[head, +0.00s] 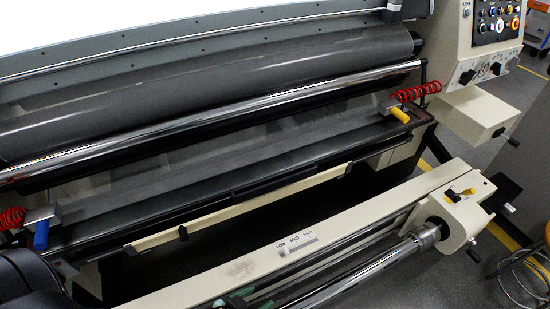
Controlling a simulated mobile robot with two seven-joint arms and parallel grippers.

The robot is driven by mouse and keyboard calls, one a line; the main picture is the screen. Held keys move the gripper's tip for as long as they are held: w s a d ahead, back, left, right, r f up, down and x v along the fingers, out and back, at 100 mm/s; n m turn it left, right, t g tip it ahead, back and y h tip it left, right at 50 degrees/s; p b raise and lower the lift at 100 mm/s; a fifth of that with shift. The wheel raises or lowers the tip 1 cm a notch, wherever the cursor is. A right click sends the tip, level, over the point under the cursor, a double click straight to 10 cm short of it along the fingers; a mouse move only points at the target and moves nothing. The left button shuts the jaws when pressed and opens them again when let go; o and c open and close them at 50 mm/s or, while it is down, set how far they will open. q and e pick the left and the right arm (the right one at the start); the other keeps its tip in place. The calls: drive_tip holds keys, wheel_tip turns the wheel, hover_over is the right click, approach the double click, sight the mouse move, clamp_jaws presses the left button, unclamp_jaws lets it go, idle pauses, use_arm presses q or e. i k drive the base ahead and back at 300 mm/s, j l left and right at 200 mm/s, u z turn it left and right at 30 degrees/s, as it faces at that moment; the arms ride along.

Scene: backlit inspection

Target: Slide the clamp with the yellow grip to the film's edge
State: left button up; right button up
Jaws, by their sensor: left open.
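The clamp with the yellow grip (400,115) sits at the right end of the dark rail, with a small grey block and a red coiled hose beside it. The grey film (230,145) runs along the machine behind the rail; its exact right edge is hard to make out near the clamp. A second clamp with a blue grip (41,234) sits at the rail's left end. My left gripper (62,268) is dark and partly cut off at the lower left, just below the blue grip and far from the yellow one. Its fingers are hard to make out. My right gripper is out of view.
A chrome roller (220,118) crosses above the rail. A cream beam (300,240) and a steel shaft (365,275) lie in front. A control panel (492,22) stands at the upper right. A wire stool (525,275) is at the lower right.

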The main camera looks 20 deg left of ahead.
sight(391, 105)
drive_tip(key=i+l, duration=0.2)
drive_tip(key=i+l+u, duration=0.1)
drive_tip(key=u, duration=0.25)
drive_tip(key=i+l+u, duration=0.1)
drive_tip(key=l+u, duration=0.25)
